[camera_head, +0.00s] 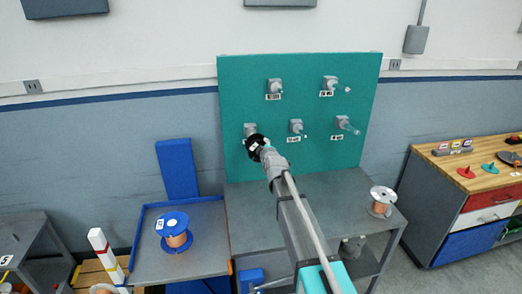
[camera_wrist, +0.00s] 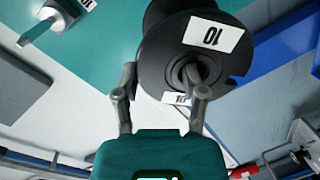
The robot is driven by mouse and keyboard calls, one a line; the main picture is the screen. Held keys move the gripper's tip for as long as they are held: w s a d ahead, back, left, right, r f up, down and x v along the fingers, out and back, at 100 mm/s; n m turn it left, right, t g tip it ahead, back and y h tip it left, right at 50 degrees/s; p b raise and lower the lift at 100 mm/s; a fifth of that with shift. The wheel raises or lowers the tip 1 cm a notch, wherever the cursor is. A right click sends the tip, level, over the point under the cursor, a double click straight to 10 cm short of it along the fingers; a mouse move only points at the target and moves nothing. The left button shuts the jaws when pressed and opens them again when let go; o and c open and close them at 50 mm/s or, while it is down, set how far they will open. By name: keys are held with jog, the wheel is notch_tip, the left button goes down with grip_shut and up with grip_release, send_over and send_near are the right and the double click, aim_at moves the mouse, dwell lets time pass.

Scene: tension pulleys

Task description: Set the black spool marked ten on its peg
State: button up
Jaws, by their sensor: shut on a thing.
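The black spool (camera_head: 254,147) has a white label and is up in front of the lower-left peg unit (camera_head: 250,128) on the teal pegboard (camera_head: 230,90). In the wrist view the spool (camera_wrist: 160,55) shows a white label reading 10, upside down. My gripper (camera_head: 262,152) is shut on the spool. In the wrist view my gripper (camera_wrist: 162,92) has one finger outside the flange and the other over the spool's central hole. The spool hides the lower-left peg's tip and label. I cannot tell whether the spool is around the peg.
Other pegs, including the lower-middle peg (camera_head: 296,126) and lower-right peg (camera_head: 345,124), are empty. A blue copper-wire spool (camera_head: 173,230) stands on the left tray (camera_head: 205,248). A white-topped copper spool (camera_head: 382,200) stands at the right end of the grey table (camera_head: 345,188).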

aim_at(260, 138)
jog(key=shift+x, duration=1.1)
jog(key=shift+w, duration=0.3)
dwell(1.1)
jog(key=shift+b+x, duration=0.65)
jog(key=shift+x, duration=3.6)
dwell(1.2)
